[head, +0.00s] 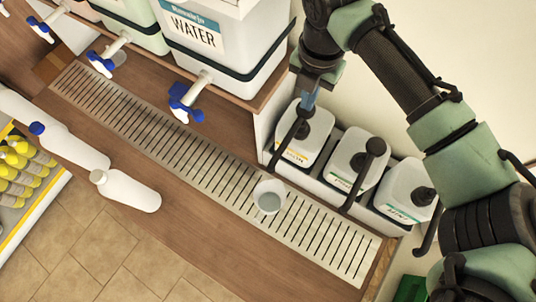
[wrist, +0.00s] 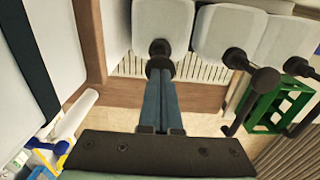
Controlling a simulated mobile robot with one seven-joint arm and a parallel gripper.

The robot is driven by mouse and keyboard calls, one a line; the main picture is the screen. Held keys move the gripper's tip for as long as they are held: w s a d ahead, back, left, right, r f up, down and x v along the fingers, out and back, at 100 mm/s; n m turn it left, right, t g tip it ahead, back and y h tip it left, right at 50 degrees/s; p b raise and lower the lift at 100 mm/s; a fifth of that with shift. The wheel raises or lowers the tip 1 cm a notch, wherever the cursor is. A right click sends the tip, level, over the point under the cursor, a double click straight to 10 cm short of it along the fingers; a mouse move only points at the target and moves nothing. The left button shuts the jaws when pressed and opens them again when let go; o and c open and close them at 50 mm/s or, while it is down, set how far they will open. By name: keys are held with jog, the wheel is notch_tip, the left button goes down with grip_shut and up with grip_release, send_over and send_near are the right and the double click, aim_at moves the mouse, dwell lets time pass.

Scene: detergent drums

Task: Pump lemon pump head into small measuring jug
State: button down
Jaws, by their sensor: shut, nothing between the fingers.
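The lemon pump head (head: 303,112) is black, on the leftmost white drum (head: 304,140), which has a yellow-marked label. In the head view its long spout slants down left toward the small measuring jug (head: 269,196). The jug is a small grey-white cup standing upright on the slotted grate, close below the spout tip. My gripper (head: 309,106) is shut and empty, its blue fingers pointing down at the top of this pump head. In the wrist view the fingertips (wrist: 160,72) meet the pump head (wrist: 160,60); I cannot tell whether they press it. The jug is hidden there.
Two more white drums (head: 357,160) (head: 404,190) with black pumps stand to the right. A water container (head: 225,40) with a blue tap (head: 185,103) stands at the upper left. A white bottle (head: 130,190) lies on the counter. The grate (head: 150,115) is mostly clear.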

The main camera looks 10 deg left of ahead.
jog(key=shift+f+b, duration=1.35)
jog(key=shift+f, duration=0.85)
jog(key=shift+r, duration=0.2)
jog(key=shift+r+p, duration=2.3)
jog(key=shift+r, duration=0.45)
notch_tip(320, 180, up, 6)
jog(key=p, duration=0.4)
jog(key=shift+p, duration=0.35)
